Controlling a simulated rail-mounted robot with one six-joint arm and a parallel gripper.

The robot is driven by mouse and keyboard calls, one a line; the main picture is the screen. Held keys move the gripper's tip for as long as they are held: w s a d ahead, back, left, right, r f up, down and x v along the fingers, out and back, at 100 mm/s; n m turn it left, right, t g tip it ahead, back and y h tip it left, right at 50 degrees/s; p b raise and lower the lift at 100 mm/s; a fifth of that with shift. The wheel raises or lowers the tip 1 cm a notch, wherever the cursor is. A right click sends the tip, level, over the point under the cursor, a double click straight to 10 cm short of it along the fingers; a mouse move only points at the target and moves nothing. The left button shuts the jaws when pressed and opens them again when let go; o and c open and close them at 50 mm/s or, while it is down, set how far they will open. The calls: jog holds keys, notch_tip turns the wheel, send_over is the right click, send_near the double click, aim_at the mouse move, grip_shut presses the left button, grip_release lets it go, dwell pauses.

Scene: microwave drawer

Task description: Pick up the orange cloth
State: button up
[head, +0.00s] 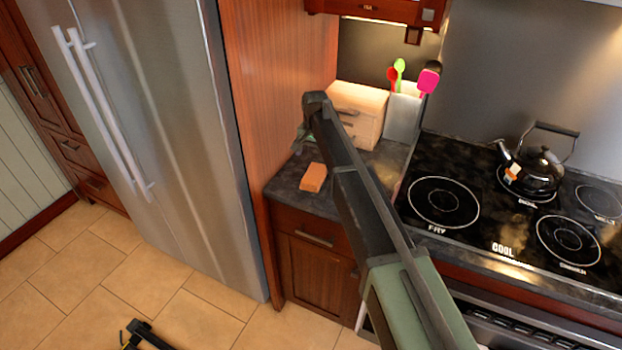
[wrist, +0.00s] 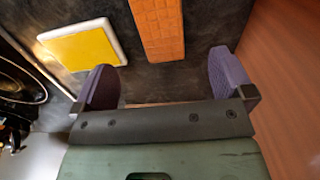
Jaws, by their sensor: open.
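The orange cloth (head: 313,177) lies as a small flat rectangular block on the dark countertop (head: 285,192), between the wood panel and the stove. In the wrist view the cloth (wrist: 158,28) is beyond my fingertips, a little left of the middle between them, and its top end is cut off by the frame. My gripper (wrist: 165,78) is open, with its two purple finger pads apart and nothing between them. The cloth is not touched by either finger. In the head view my arm hides most of the gripper.
A yellow square with a white rim (wrist: 82,45) lies left of the cloth. A wooden box (head: 358,112) and a utensil holder (head: 402,118) stand at the back. The stove with a kettle (head: 532,172) is to the right; a wood panel (head: 275,90) and fridge are left.

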aim_at(315, 173)
notch_tip(315, 173, down, 10)
jog(key=b, duration=0.8)
jog(key=shift+w, duration=0.15)
jog(key=shift+r, duration=0.3)
jog(key=shift+c, duration=0.3)
jog(key=c, duration=0.9)
jog(key=shift+c, duration=0.2)
notch_tip(315, 173, up, 20)
jog(key=p, duration=2)
jog(key=o, duration=0.3)
jog(key=shift+c, duration=1.1)
